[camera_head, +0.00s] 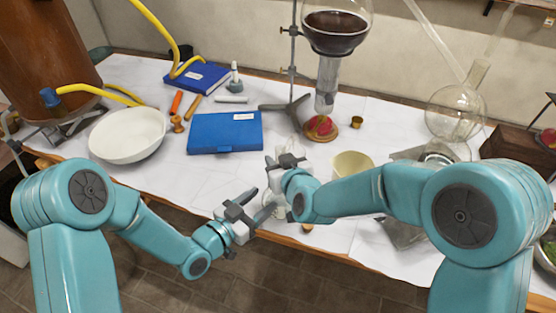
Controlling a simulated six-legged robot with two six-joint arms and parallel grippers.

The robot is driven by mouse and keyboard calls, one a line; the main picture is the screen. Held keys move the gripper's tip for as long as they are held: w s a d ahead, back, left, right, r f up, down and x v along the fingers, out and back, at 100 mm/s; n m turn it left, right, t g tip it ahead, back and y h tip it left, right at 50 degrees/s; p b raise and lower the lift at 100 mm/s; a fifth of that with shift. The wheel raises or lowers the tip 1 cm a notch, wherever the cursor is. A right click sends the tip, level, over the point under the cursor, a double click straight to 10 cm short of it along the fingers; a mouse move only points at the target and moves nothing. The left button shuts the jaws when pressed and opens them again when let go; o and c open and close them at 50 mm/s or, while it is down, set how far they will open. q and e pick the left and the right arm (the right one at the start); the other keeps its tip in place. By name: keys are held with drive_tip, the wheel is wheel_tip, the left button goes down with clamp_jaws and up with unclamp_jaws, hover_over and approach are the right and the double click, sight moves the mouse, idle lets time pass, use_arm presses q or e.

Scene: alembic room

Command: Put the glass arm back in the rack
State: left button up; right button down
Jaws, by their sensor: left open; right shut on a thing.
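My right gripper (283,161) is shut over the middle of the table, near its front edge. A faint clear glass piece (274,203) shows just below it. I take this for the thing it holds, but its shape and the grip are hard to make out. My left gripper (248,208) is lower and to the left, near the table's front edge. It is open, beside the glass; whether it touches it I cannot tell. A rack for the glass arm is not clearly visible; my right arm hides part of the table.
A cream bowl (352,164) stands behind my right forearm.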

use_arm(q)
drive_tip(key=x, duration=0.7)
drive_tip(key=shift+w, duration=0.15)
drive_tip(key=shift+d, duration=0.1)
drive_tip(key=c, duration=0.8)
